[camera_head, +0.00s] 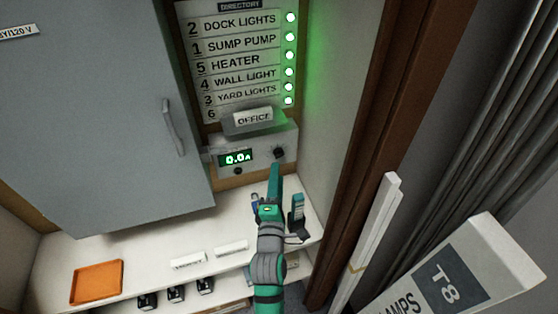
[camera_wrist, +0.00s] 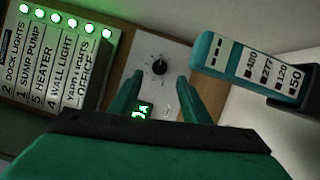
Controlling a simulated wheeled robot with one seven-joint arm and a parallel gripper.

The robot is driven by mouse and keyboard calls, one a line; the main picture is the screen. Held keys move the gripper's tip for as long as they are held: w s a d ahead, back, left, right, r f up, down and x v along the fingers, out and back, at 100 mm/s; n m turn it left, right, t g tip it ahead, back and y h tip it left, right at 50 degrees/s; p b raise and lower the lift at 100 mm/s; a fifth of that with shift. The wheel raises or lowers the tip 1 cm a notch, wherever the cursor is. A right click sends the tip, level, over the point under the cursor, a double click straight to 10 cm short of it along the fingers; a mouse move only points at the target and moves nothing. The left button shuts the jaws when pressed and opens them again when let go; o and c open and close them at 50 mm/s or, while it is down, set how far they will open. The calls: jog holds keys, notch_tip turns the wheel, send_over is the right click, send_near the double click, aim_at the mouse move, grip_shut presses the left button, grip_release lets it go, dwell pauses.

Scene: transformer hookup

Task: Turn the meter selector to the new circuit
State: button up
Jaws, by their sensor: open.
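The meter (camera_head: 250,157) is a pale box on the wall below the directory, with a green display reading 0.0 A. Its black selector knob (camera_head: 278,152) sits on the right side of its face. In the wrist view the round selector knob (camera_wrist: 159,67) carries a light pointer mark and lies ahead of my fingers, apart from them. My gripper (camera_wrist: 160,95) is open and empty, its two green fingers in front of the meter face. In the head view my gripper (camera_head: 273,180) is just below the knob.
The directory (camera_head: 240,60) lists circuits with lit green lamps; an OFFICE label (camera_head: 253,117) is near row 6. A teal tester (camera_head: 297,212) marked 480, 277, 120, 50 stands right of my gripper. The shelf (camera_head: 150,250) holds an orange tray (camera_head: 97,282). A grey cabinet door (camera_head: 100,110) is left.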

aim_at(279, 157)
jog(key=shift+w+d+r, duration=0.1)
jog(key=shift+w+d, duration=0.05)
jog(key=shift+w, duration=1.6)
jog(key=shift+w+d+r, duration=0.1)
jog(key=shift+w, duration=1.65)
jog(key=c, duration=1)
